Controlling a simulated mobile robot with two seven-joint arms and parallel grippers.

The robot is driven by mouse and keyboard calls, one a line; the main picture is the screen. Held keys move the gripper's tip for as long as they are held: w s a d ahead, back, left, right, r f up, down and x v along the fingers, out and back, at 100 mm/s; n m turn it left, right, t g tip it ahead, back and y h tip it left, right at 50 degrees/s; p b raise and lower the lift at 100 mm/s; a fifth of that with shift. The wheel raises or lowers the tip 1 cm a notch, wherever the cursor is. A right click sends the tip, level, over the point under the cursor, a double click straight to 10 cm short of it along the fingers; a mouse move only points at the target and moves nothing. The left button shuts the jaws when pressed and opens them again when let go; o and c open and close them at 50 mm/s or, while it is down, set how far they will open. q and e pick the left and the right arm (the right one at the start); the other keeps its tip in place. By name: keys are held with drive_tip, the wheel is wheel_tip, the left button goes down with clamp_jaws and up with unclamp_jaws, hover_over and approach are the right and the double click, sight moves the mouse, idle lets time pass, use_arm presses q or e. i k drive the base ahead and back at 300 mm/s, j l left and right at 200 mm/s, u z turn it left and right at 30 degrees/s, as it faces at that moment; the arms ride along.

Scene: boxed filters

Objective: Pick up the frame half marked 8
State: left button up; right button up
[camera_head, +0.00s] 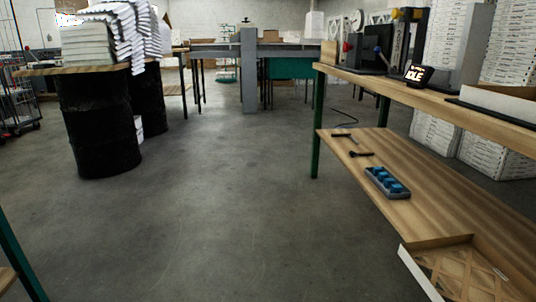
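No number 8 is legible anywhere in the view. A tan lattice piece (462,275) lies at the bottom right on the lower shelf, partly cut off by the picture edge; it may be a frame half, but I cannot read a mark on it. A white raised edge (420,274) runs along its left side. Neither of my grippers is in view.
A wooden workbench (440,97) with a lower shelf (430,200) stands on the right. The shelf holds a grey tray (375,185) with blue pieces and small tools (360,154). Black drums (100,125) stand left. The middle floor is clear.

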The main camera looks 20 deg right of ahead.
sight(502, 269)
drive_tip(key=i+z, duration=0.2)
drive_tip(key=i, duration=0.6)
drive_tip(key=i+j+z, duration=0.2)
drive_tip(key=i, duration=0.6)
drive_tip(key=i+l+z, duration=0.15)
drive_tip(key=i+z, duration=0.3)
drive_tip(key=i, duration=0.15)
drive_tip(key=i+j+z, duration=0.1)
drive_tip(key=i+z, duration=0.3)
drive_tip(key=i, duration=0.15)
drive_tip(key=i+u, duration=0.15)
drive_tip(key=u, duration=6.65)
drive_tip(key=i+j+u, duration=0.15)
drive_tip(key=u, duration=0.25)
drive_tip(key=i+j+u, duration=0.1)
drive_tip(key=u, duration=0.3)
drive_tip(key=i+u, duration=0.2)
drive_tip(key=u, duration=0.2)
